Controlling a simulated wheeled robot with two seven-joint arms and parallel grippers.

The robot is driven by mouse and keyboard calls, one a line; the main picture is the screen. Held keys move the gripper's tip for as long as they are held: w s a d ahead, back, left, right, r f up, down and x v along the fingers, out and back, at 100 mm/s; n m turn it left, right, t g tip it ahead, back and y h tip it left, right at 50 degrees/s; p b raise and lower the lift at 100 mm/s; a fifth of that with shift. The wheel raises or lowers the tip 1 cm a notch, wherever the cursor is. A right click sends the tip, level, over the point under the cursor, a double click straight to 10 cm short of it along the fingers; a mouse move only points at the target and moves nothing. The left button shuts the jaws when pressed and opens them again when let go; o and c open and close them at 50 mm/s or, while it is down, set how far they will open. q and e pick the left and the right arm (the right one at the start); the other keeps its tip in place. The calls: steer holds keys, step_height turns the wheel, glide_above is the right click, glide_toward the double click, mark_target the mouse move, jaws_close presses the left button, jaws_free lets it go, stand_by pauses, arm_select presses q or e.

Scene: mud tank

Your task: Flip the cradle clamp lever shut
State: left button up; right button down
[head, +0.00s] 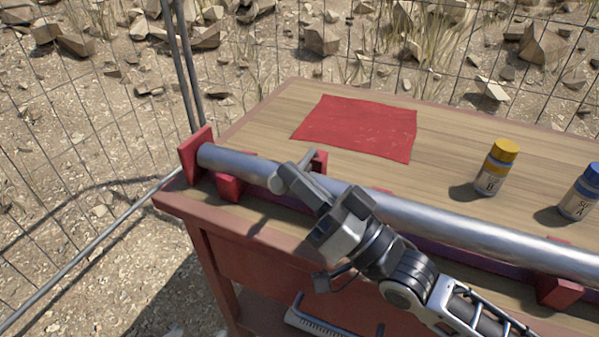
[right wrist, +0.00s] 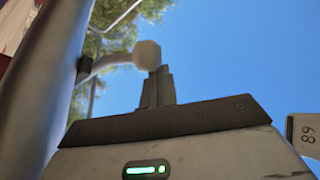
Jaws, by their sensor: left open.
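A steel pipe (head: 450,225) lies in red cradle supports along the front of the wooden table. My right gripper (head: 300,185) is over its left part, with the arm coming in from the lower right. A grey lever with a faceted knob (right wrist: 147,54) stands out from beside the pipe (right wrist: 45,90) in the right wrist view. My right gripper's fingers (right wrist: 157,85) look closed together, with their tips at the knob; I cannot tell whether they touch it. In the head view the lever is hard to separate from the fingertips. My left gripper is not in view.
A red cloth (head: 358,127) lies on the table behind the pipe. A yellow-capped bottle (head: 496,168) and a blue-capped bottle (head: 580,192) stand at the right. A wire fence (head: 90,110) runs behind and left. The tabletop between cloth and bottles is clear.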

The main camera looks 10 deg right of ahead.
arm_select(q)
steer(key=shift+f, duration=0.1)
arm_select(e)
steer(key=shift+a+f, duration=0.15)
steer(key=shift+f, duration=0.55)
step_height(320, 180, up, 5)
steer(key=p, duration=0.4)
arm_select(q)
steer(key=shift+r+b, duration=0.6)
steer(key=shift+b, duration=0.35)
arm_select(e)
steer(key=w+d+v, duration=0.1)
steer(key=v, duration=0.9)
steer(key=shift+d, duration=0.3)
arm_select(q)
steer(key=shift+s+f, duration=0.1)
